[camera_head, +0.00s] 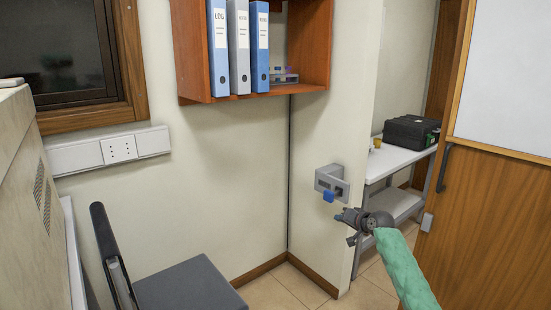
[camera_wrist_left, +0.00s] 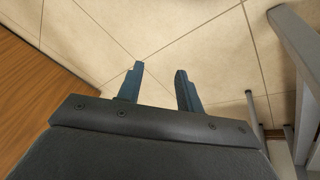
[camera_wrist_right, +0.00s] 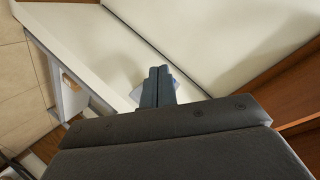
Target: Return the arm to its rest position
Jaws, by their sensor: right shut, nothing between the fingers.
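My right arm, in a green sleeve, comes in from the lower right of the head view. Its gripper (camera_head: 328,196) is in front of the pale wall corner, left of the side table. In the right wrist view the right gripper's fingers (camera_wrist_right: 160,72) are together with nothing between them. A small pale-blue thing shows partly behind the fingertips; I cannot tell what it is. My left gripper (camera_wrist_left: 160,70) shows only in the left wrist view. Its fingers are apart and empty, with tiled floor beyond them.
A wooden wall shelf (camera_head: 321,45) holds several log binders (camera_head: 238,48). A dark chair (camera_head: 190,287) stands at the lower left. A white side table (camera_head: 400,156) bears a black case (camera_head: 411,132). A wooden door (camera_head: 485,215) is at right. Floor is clear near the corner.

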